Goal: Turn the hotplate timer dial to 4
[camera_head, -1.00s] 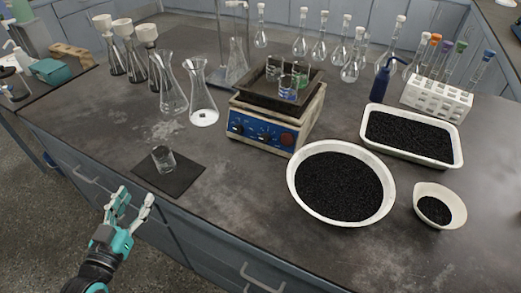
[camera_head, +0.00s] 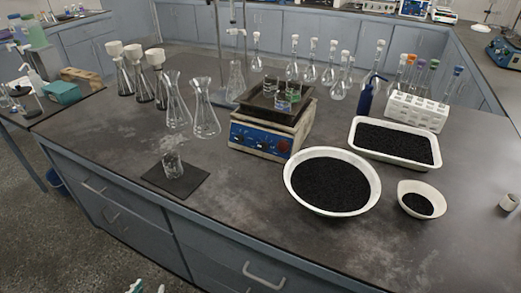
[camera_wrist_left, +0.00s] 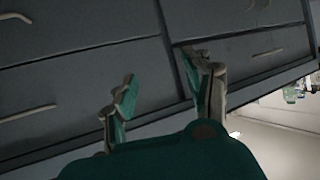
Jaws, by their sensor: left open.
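The hotplate (camera_head: 268,122) stands in the middle of the bench in the head view. It has a blue front panel (camera_head: 259,138) with several dark dials and a red round part (camera_head: 283,146) at its right. The dial marks are too small to read. A dark tray (camera_head: 277,104) with small glass beakers sits on top of it. My left gripper (camera_head: 147,288) just shows at the bottom edge of the head view, well short of the hotplate. In the left wrist view its fingers (camera_wrist_left: 165,92) are apart, with nothing between them, facing the drawers. My right gripper is not in view.
A beaker (camera_head: 172,166) stands on a dark mat (camera_head: 152,178) near the front edge. Flasks (camera_head: 205,118) stand left of the hotplate. A white bowl (camera_head: 332,211) and a white tray (camera_head: 355,145) of black grains lie to its right. Bare bench lies before the hotplate.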

